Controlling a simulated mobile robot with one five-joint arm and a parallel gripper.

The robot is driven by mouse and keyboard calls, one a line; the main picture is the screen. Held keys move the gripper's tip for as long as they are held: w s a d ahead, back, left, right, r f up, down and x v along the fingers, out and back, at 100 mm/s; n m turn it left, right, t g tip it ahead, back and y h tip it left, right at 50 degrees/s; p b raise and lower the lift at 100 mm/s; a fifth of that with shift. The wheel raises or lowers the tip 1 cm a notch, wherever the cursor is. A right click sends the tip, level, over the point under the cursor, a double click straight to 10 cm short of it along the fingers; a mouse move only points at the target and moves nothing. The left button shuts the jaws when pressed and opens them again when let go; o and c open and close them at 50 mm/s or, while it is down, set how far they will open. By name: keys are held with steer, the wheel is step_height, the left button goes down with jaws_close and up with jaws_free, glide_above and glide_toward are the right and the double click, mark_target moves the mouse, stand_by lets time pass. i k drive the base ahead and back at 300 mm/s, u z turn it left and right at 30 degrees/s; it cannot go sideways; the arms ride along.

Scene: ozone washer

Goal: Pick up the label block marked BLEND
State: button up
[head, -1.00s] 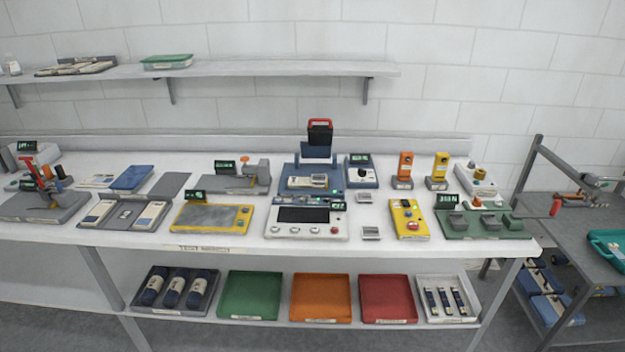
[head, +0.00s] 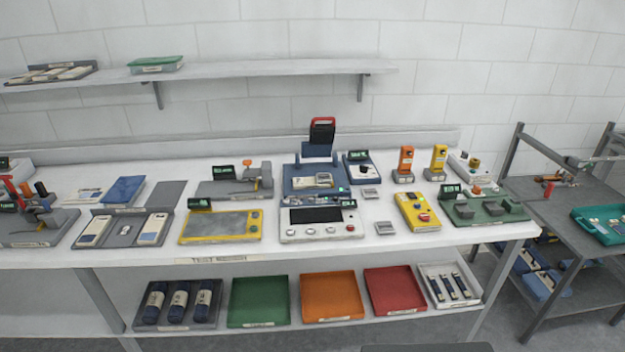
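No block can be read as BLEND at this size. Two small grey blocks with pale faces lie on the white bench: one (head: 384,228) between the white panel with a dark screen and the yellow box, and one (head: 370,192) behind it, in front of the blue device with a dial. Their markings are too small to read. A similar pale block (head: 324,179) sits on the blue stand. My gripper is not in view.
The white bench (head: 330,252) carries several devices, including a yellow-framed pad (head: 221,227) and a yellow box (head: 417,210). Green (head: 258,301), orange (head: 332,297) and red (head: 394,291) trays stand on the lower shelf. A grey cart (head: 565,205) stands at right.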

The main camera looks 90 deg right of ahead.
mark_target(322, 178)
steer(key=z, duration=1.2)
